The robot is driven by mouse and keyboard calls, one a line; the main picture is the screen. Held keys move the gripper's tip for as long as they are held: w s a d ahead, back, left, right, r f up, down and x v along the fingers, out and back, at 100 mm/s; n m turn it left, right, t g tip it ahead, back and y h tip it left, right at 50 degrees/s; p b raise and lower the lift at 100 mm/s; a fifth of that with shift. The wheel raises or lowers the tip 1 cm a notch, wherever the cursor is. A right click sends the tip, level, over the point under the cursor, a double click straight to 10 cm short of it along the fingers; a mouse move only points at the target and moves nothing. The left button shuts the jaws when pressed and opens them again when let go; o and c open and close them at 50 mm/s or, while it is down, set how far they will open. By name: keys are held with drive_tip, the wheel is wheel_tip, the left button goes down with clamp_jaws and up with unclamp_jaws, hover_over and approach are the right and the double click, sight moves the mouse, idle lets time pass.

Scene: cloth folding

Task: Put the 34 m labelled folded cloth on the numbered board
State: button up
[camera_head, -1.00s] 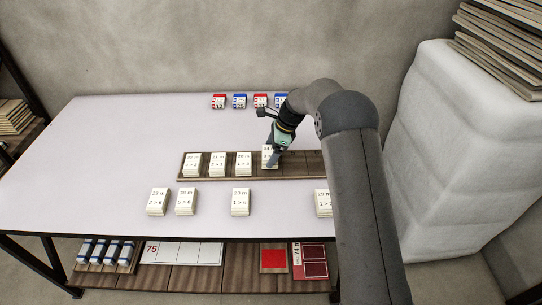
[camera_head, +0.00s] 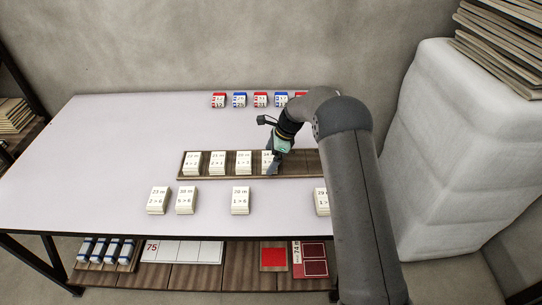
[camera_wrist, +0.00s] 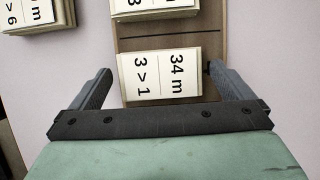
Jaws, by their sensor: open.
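The 34 m labelled folded cloth (camera_wrist: 160,76) lies on the wooden board (camera_wrist: 214,28), label up, reading 34 m and 3 > 1. In the head view this cloth (camera_head: 266,158) is at the right end of a row on the board (camera_head: 305,163), partly hidden by my gripper. My gripper (camera_wrist: 159,72) is open, with one finger on each side of the cloth. A gap shows beside the left finger; contact at the right finger is hard to tell. In the head view my gripper (camera_head: 272,168) is low over the board.
Three other cream cloths, such as the nearest one (camera_head: 243,162), sit left on the board. Several more, such as one (camera_head: 240,200), lie in front on the white table (camera_head: 110,150). Red and blue cloths (camera_head: 240,100) line the back. My arm hides the board's right part.

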drive_tip(key=v, duration=1.2)
drive_tip(key=shift+r+b, duration=0.25)
drive_tip(key=shift+b, duration=0.05)
drive_tip(key=s+d+r+n+h, duration=0.1)
drive_tip(key=s+d+r+n, duration=0.3)
drive_tip(key=s, duration=0.5)
drive_tip(key=s+d+r+n+h, duration=0.1)
drive_tip(key=s+d+r+n, duration=0.25)
drive_tip(key=s, duration=0.45)
drive_tip(key=s+d+n, duration=0.2)
drive_tip(key=s+n, duration=0.1)
drive_tip(key=s, duration=0.5)
drive_tip(key=s+d+f+n+h, duration=0.1)
drive_tip(key=s+d+n, duration=0.1)
drive_tip(key=s, duration=0.6)
drive_tip(key=s+d+f+n+h, duration=0.1)
drive_tip(key=s+d+n, duration=0.1)
drive_tip(key=s+n, duration=0.3)
drive_tip(key=s, duration=0.3)
drive_tip(key=shift+s+t, duration=0.15)
drive_tip(key=shift+t, duration=0.15)
